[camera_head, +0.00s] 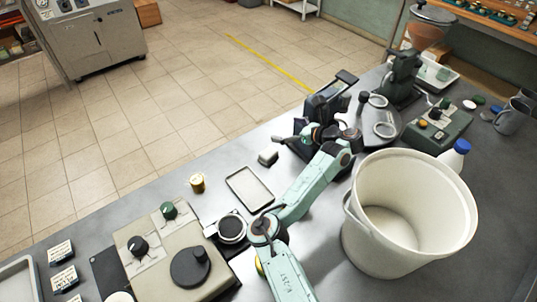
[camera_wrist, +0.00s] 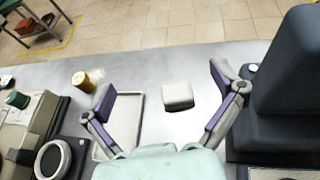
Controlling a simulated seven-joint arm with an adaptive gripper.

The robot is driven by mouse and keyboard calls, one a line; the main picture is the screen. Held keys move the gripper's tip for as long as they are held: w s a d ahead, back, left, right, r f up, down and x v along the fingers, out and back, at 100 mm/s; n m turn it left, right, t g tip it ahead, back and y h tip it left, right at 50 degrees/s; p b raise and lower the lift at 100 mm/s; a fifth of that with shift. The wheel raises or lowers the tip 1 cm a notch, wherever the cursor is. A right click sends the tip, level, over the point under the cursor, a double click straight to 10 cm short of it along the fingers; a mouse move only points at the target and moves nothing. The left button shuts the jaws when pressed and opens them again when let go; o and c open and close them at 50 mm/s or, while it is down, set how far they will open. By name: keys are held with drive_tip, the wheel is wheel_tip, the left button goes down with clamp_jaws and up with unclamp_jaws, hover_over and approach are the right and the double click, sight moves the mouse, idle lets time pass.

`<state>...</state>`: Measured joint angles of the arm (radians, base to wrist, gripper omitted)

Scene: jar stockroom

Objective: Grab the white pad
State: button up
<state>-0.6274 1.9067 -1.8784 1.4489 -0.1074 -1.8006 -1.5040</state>
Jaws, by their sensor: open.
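The white pad (camera_head: 268,155) is a small rounded white block lying flat on the grey counter, near its far edge. In the wrist view the white pad (camera_wrist: 178,96) lies between and ahead of my spread fingers, with a gap on both sides. My gripper (camera_wrist: 168,100) is open and holds nothing. In the head view my gripper (camera_head: 296,142) is at the end of the pale green arm, just right of the pad and above the counter. Its fingers are small and partly unclear there.
A dark machine (camera_wrist: 285,90) stands close to the gripper's right. A big white bucket (camera_head: 357,225) fills the right front.

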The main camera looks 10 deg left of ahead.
approach(270, 153)
drive_tip(key=x, duration=0.4)
drive_tip(key=shift+w+a+f, duration=0.1)
drive_tip(key=shift+f, duration=0.05)
drive_tip(key=x, duration=0.6)
drive_tip(key=shift+w+a, duration=0.2)
drive_tip(key=shift+a, duration=0.05)
drive_tip(key=shift+f, duration=0.1)
drive_tip(key=c, duration=1.1)
